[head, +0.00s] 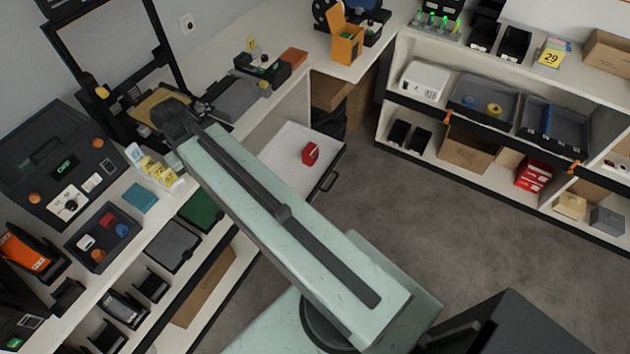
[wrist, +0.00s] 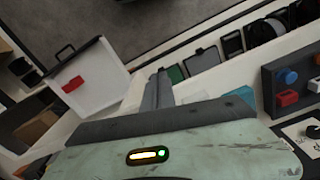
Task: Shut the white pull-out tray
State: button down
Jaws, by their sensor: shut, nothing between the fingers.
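The white pull-out tray (head: 283,153) stands pulled out from under the counter at the head view's centre. A red box (head: 311,153) lies in it, and its dark handle (head: 330,181) is on the right front edge. The tray also shows at upper left in the wrist view (wrist: 105,76), with the red box (wrist: 73,85) inside and the handle (wrist: 65,51) at the far edge. My gripper (wrist: 158,90) is shut and empty, apart from the tray. In the head view I cannot make out its fingers; my arm covers part of the counter and the tray's left side.
A white shelf unit (head: 400,75) with bins stands at right. The grey floor (head: 400,190) in front of the tray is clear.

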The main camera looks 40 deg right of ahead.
jog(key=a, duration=0.1)
jog(key=m+t+y+b, duration=0.2)
jog(key=m+t+b, duration=1)
jog(key=b, duration=2.8)
send_near(322, 181)
jog(key=s+d+r+m+g, duration=0.3)
jog(key=s+r, duration=0.1)
jog(key=s, duration=0.1)
jog(key=b+x, duration=0.2)
jog(key=x, duration=0.1)
jog(key=b+x, duration=0.3)
jog(key=x, duration=0.1)
jog(key=b+x, duration=0.3)
jog(key=x, duration=0.1)
jog(key=shift+s+a+f, duration=0.15)
jog(key=shift+s+a, duration=0.05)
jog(key=shift+a, duration=0.15)
jog(key=shift+w+a+r+p, duration=0.15)
jog(key=shift+w+p, duration=0.05)
jog(key=shift+w, duration=0.4)
jog(key=shift+w+a+r+p, duration=0.15)
jog(key=shift+w, duration=0.5)
jog(key=shift+w+a+r+p, duration=0.15)
jog(key=shift+w+r+p, duration=0.05)
jog(key=shift+w, duration=0.4)
